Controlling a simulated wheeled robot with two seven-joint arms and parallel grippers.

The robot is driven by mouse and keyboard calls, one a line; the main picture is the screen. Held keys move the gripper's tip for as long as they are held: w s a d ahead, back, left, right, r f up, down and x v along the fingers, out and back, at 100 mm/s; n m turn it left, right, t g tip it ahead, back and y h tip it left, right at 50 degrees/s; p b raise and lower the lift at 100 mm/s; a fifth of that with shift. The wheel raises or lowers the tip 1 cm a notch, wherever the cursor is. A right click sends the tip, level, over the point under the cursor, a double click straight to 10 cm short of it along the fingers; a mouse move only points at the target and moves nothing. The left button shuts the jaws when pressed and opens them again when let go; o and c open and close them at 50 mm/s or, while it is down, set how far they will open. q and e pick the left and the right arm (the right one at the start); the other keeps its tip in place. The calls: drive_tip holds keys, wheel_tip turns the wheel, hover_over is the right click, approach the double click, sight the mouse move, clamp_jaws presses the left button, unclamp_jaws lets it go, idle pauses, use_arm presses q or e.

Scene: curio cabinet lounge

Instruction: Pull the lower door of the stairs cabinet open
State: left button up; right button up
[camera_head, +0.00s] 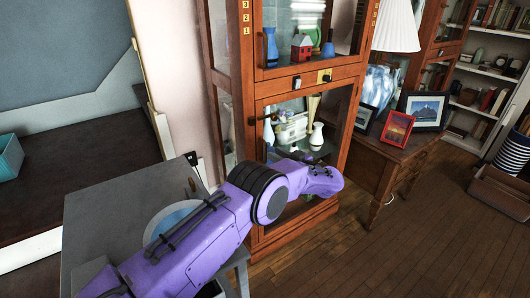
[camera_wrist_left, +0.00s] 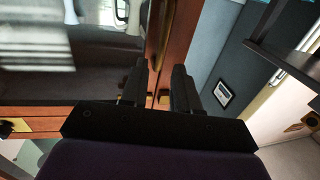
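The tall wooden cabinet (camera_head: 313,72) with glass panes stands in the middle of the head view. Its lower door (camera_head: 257,140) has a wooden frame around glass and looks closed. In the wrist view, my left gripper's (camera_wrist_left: 160,72) two black fingers are apart. A reddish-brown wooden frame (camera_wrist_left: 180,35) runs past the fingertips, with a slim brownish upright piece in line with the gap. I see no clear grip on it. My right gripper is out of view.
A white vase (camera_head: 317,136) stands behind the lower glass; a blue vase (camera_head: 271,47) and red house (camera_head: 301,46) are above. A wooden side table (camera_head: 378,165) with picture frames and a lamp stands close on the right. The wooden floor (camera_head: 400,250) at front right is clear.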

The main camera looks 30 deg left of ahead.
sight(266, 149)
use_arm(q)
drive_tip(key=a, duration=0.3)
drive_tip(key=w+a, duration=0.1)
drive_tip(key=a, duration=0.2)
drive_tip(key=shift+w, duration=0.1)
clamp_jaws()
drive_tip(key=shift+d+f, duration=0.1)
drive_tip(key=shift+d, duration=0.05)
